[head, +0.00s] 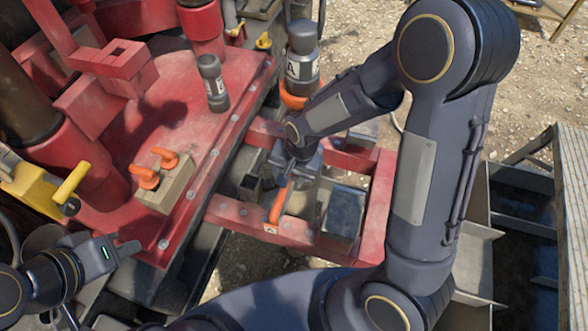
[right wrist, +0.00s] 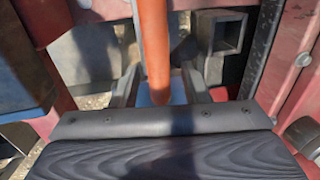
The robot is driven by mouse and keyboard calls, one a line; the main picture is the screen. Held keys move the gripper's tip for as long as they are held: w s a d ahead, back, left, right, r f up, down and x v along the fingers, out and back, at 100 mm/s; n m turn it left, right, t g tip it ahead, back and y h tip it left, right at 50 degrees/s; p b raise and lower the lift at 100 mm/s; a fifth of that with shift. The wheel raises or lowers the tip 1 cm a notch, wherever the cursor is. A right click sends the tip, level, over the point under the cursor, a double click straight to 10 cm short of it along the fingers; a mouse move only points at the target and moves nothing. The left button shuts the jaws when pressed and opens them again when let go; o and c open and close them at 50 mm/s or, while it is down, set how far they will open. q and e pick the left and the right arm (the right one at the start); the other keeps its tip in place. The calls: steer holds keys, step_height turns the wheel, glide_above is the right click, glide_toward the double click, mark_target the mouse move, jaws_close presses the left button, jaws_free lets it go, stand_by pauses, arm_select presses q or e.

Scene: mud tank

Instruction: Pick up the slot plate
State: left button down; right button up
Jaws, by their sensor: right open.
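An upright orange bar (head: 280,205), which looks like the slot plate's handle, stands in the red frame in the middle of the head view. The plate itself is not clearly seen. The bar also shows in the right wrist view (right wrist: 155,45), between the two fingers of my right gripper (right wrist: 159,84). The fingers are apart, with gaps beside the bar. In the head view my right gripper (head: 292,172) is partly hidden by its own wrist. My left gripper (head: 128,247) is at the lower left, away from the bar, and its finger gap is unclear.
The red frame (head: 245,218) surrounds the bar, with a grey metal box (head: 342,215) at its right. A red deck (head: 130,215) carries a block with orange handles (head: 165,180).

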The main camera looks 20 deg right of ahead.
jaws_close()
steer(key=shift+w, duration=0.1)
stand_by(1.3)
